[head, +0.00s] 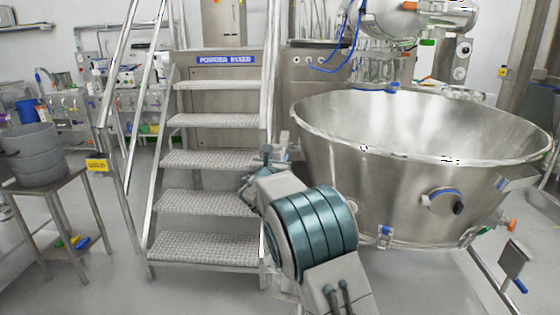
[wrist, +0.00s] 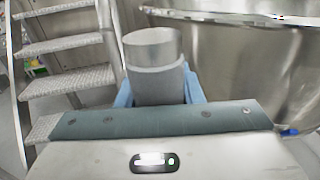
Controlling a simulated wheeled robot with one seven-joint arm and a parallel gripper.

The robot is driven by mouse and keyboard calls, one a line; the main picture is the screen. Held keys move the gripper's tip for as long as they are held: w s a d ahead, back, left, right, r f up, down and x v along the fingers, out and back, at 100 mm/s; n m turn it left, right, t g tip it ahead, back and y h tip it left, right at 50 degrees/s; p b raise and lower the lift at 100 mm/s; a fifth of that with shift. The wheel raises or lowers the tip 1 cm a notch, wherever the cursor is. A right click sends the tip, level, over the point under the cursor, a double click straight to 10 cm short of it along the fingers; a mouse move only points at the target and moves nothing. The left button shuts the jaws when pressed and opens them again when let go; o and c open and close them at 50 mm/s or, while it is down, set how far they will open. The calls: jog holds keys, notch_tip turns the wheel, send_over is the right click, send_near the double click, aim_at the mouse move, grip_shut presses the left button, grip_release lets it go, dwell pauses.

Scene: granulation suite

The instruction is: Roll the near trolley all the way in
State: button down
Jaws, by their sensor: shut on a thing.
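The near trolley appears to be the large steel bowl (head: 360,185) at the right of the head view, with a wide open rim and a blue-and-black knob on its side. Its steel wall (wrist: 245,70) fills the right of the wrist view. My gripper (head: 262,160) is at the bowl's left side, in front of the steps. In the wrist view its blue fingers (wrist: 160,92) are shut on an upright grey-sleeved post (wrist: 152,50) with a bright steel top. The post's lower end is hidden, and I cannot see how it joins the bowl. The bowl's base is partly hidden by my arm.
Metal steps (head: 210,161) with handrails stand close left of my gripper, before a steel cabinet (head: 320,85). A grey drum (head: 35,158) sits on a steel stand at the left. A steel bar with a blue-ended pedal (head: 518,285) juts out at lower right. Open floor (head: 200,290) lies in front.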

jog(key=shift+a+f, duration=0.2)
jog(key=shift+a, duration=0.25)
jog(key=c, duration=1.3)
grip_release()
jog(key=o, duration=0.3)
jog(key=shift+a, duration=0.2)
jog(key=s+a, duration=0.2)
jog(key=s, duration=1.1)
jog(key=shift+s, duration=0.2)
jog(key=shift+r, duration=0.1)
